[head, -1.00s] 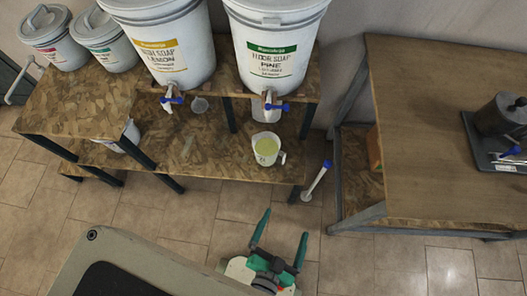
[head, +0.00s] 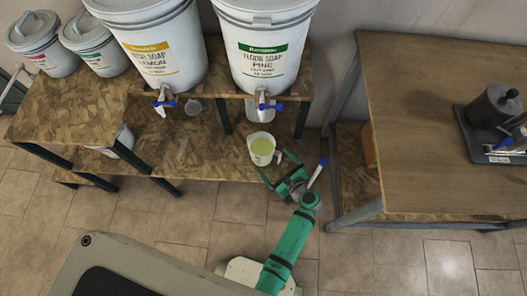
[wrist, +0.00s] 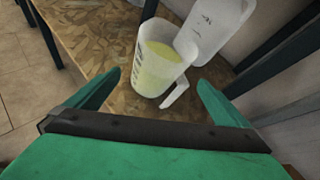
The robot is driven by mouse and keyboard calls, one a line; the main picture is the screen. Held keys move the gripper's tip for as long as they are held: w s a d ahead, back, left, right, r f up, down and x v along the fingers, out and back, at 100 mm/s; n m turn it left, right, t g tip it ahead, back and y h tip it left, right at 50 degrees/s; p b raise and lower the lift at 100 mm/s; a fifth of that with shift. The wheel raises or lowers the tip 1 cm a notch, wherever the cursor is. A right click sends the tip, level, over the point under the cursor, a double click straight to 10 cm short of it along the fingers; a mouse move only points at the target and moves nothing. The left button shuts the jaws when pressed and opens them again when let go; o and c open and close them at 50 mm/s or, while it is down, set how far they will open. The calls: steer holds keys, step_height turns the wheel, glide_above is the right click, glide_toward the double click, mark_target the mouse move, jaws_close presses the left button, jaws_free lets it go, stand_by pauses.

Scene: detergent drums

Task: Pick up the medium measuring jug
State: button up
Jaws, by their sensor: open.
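A translucent measuring jug (head: 262,151) with pale yellow liquid stands upright on the lower wooden shelf, near its front edge. I take it as the medium jug. In the wrist view the jug (wrist: 158,68) shows dark markings on its side, and its handle points down to the right, toward my gripper. My gripper (head: 276,167) is open and empty, just in front and to the right of the jug. In the wrist view the open fingers of my gripper (wrist: 158,79) frame the jug's lower part and handle, apparently without touching it.
A larger pale container (wrist: 213,28) stands right behind the jug. Two soap drums (head: 268,45) with blue-handled taps stand above. A blue-tipped white stick (head: 319,172) is right of my gripper. Dark rack legs flank the shelf.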

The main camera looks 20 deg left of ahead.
steer(key=shift+w+a+r+m+g+y, duration=0.15)
steer(key=shift+w+a+r+m+y, duration=0.1)
steer(key=shift+w+a+r+y, duration=0.25)
steer(key=shift+w+a+r+m+g+y, duration=0.15)
steer(key=shift+w+a+r+m+y, duration=0.15)
steer(key=shift+w, duration=0.4)
glide_toward(254, 138)
steer(key=x, duration=0.6)
steer(key=shift+w+f, duration=0.2)
steer(key=shift+f, duration=0.25)
steer(key=shift+w+a+f+y, duration=0.15)
steer(key=shift+a+y, duration=0.15)
steer(key=shift+a, duration=0.15)
steer(key=shift+d, duration=0.2)
steer(key=shift+a, duration=0.1)
steer(key=c, duration=1.8)
